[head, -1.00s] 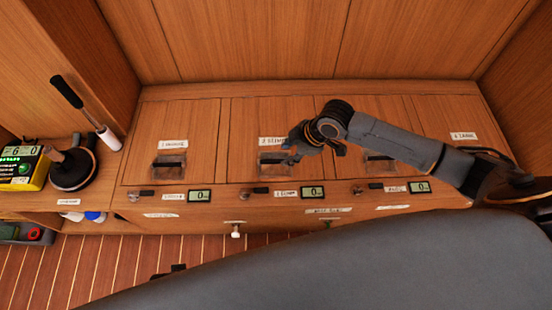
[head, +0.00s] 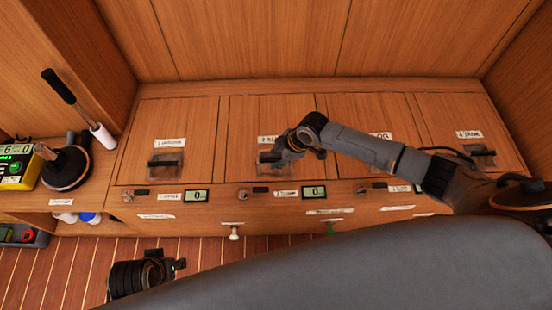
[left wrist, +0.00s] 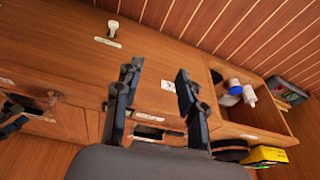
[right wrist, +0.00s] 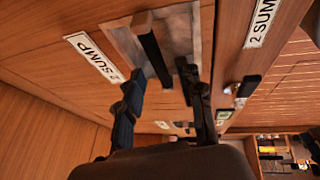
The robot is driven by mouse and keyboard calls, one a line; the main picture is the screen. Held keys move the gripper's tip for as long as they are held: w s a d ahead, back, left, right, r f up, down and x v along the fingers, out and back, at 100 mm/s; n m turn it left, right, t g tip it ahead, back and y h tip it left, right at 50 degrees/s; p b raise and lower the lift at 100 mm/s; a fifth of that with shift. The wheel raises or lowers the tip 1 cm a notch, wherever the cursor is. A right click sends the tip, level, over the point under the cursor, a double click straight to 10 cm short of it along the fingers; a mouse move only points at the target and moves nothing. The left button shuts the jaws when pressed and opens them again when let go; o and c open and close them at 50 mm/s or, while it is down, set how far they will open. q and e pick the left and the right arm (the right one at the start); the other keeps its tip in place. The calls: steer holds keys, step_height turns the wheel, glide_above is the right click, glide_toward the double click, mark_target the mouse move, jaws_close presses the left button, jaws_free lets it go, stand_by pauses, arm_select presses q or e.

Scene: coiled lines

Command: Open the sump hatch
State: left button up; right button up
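The sump hatch (head: 244,120) is a closed wooden lid, second from left in the bench top. Its label "2 SUMP" (right wrist: 95,57) shows in the right wrist view. Its dark bar handle (right wrist: 152,45) sits in a recessed metal plate (right wrist: 185,30). My right gripper (head: 282,154) is over this handle in the head view. In the right wrist view its fingers (right wrist: 162,75) are apart, with the handle's near end between the tips; I cannot tell if they touch it. My left gripper (left wrist: 158,70) is open and empty in front of the bench.
Closed hatches lie on both sides, including the leftmost (head: 150,125) and "4 CRANK" (head: 463,120). Small displays (head: 313,192) and latches (head: 261,190) line the front edge. A black-handled tool (head: 62,88) and a yellow meter (head: 18,165) stand at left. Bare floor (head: 60,265) lies in front.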

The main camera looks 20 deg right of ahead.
arm_select(q)
steer(key=shift+s+r, duration=0.1)
steer(key=shift+r, duration=0.5)
arm_select(e)
steer(key=shift+w+a+f, duration=0.15)
steer(key=shift+f, duration=0.25)
jaws_close()
steer(key=shift+r, duration=0.1)
